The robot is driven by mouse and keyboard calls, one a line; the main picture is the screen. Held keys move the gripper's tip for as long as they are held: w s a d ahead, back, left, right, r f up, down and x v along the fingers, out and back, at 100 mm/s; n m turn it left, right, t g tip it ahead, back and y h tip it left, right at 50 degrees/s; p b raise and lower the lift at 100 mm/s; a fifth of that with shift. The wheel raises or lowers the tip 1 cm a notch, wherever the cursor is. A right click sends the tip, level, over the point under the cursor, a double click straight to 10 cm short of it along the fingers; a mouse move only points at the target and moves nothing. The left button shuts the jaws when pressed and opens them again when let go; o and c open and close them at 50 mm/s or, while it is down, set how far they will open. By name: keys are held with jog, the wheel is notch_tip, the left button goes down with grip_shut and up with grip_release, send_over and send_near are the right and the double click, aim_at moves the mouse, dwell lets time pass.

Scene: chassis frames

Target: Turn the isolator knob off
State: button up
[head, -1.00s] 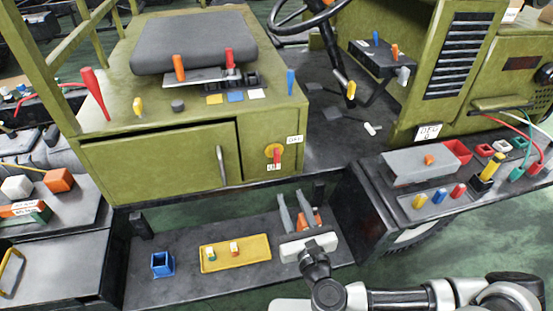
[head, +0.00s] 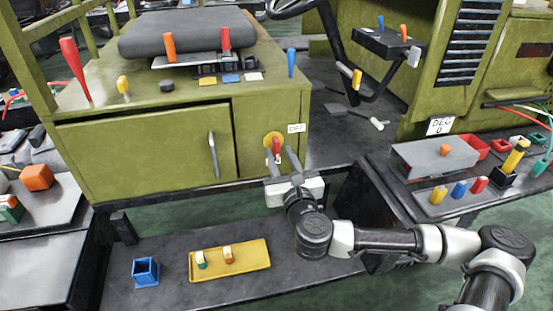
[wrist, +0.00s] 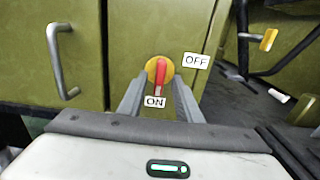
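The isolator knob (head: 276,144) is a red handle on a yellow disc, on the front of the green cabinet. In the wrist view the knob (wrist: 160,70) hangs vertical, its handle pointing down at the ON label (wrist: 155,102). The OFF label (wrist: 196,61) is to its upper right; it also shows in the head view (head: 296,128). My gripper (head: 279,156) is open in front of the knob, and its fingers show left and right of the handle in the wrist view (wrist: 158,84). I cannot tell whether they touch it.
The cabinet door handle (head: 212,155) stands out left of the knob. Below is a dark shelf (head: 175,290) with a yellow tray (head: 240,266) and a blue open box (head: 146,271).

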aim_at(278, 149)
jog(key=shift+x, duration=2.1)
jog(key=shift+r, duration=0.2)
grip_shut()
